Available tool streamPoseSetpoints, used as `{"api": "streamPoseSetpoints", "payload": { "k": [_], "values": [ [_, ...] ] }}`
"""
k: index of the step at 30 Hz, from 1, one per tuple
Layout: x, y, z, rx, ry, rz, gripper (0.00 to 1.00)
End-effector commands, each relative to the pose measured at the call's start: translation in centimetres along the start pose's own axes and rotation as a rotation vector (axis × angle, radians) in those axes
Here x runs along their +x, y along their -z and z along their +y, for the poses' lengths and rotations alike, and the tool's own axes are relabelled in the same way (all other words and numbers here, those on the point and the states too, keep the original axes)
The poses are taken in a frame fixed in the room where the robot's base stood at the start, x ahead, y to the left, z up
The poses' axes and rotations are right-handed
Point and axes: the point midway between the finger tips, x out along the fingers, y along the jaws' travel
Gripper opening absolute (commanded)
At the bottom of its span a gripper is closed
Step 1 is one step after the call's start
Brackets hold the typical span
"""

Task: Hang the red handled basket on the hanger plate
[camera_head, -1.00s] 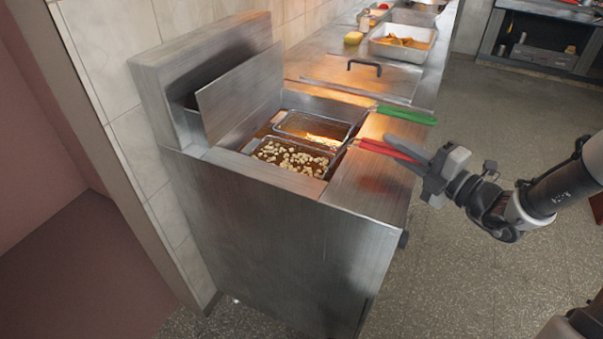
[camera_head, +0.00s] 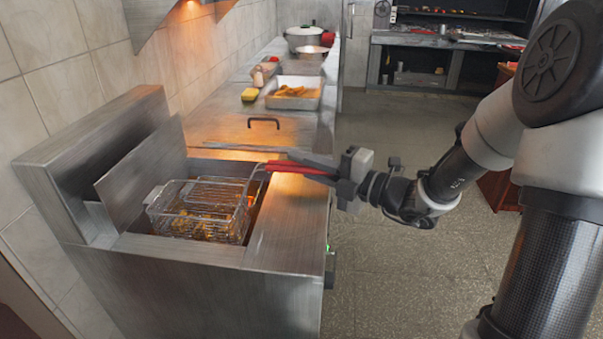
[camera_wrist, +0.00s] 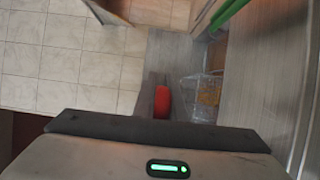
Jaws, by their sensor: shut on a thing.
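The red handled basket (camera_head: 198,212) is a wire basket over the fryer well, its top above the rim. Golden pieces show through its wires. My gripper (camera_head: 322,171) is shut on its red handle (camera_head: 290,167), to the right of the well; the handle also shows in the wrist view (camera_wrist: 162,102). What I take for the hanger plate is the slanted metal plate (camera_head: 140,178) at the fryer's back, left of the basket. The basket is not on it. I cannot tell whether the basket touches the plate.
A green handle (camera_wrist: 228,14) shows in the wrist view, but I cannot make it out in the head view. A lid with a black handle (camera_head: 263,123) and a tray of food (camera_head: 294,93) lie further along the counter. Floor on the right is open.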

Motion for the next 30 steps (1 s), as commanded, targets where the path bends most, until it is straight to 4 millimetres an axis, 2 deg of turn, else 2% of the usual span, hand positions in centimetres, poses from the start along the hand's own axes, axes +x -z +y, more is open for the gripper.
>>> {"api": "streamPoseSetpoints", "payload": {
  "k": [14, 30],
  "values": [
    [0.0, 0.0, 1.1, 0.001, -0.003, 0.0, 0.0],
    [0.0, 0.0, 7.2, 0.002, -0.003, 0.0, 0.0]
  ]
}}
